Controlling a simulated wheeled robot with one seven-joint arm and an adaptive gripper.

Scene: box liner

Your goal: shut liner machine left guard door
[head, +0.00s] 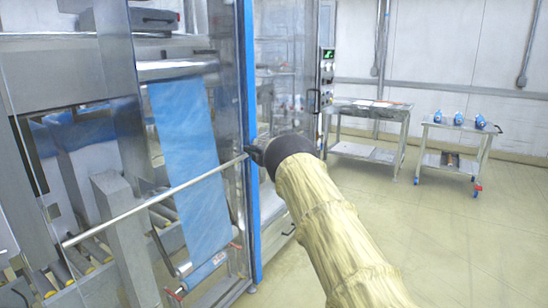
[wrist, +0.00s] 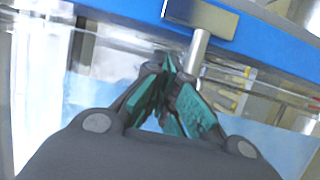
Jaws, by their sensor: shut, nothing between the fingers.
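The liner machine (head: 62,66) fills the left of the head view. A clear guard panel with a blue upright edge (head: 246,70) stands at its right side. A long thin metal bar (head: 150,202) runs across the panel and ends near that edge. My gripper (head: 257,153) is at the blue edge, close to the bar's end; my arm hides part of this area. In the wrist view the teal-padded fingers (wrist: 174,92) are together and hold nothing. They are beside a metal bar (wrist: 199,52) that meets a blue frame (wrist: 130,14). I cannot tell whether they touch it.
A blue film sheet (head: 187,150) hangs inside the machine. A control box (head: 327,73) is beyond the blue edge. A metal table (head: 368,110) and a cart (head: 455,131) with blue items stand at the back. The floor (head: 450,235) at right is clear.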

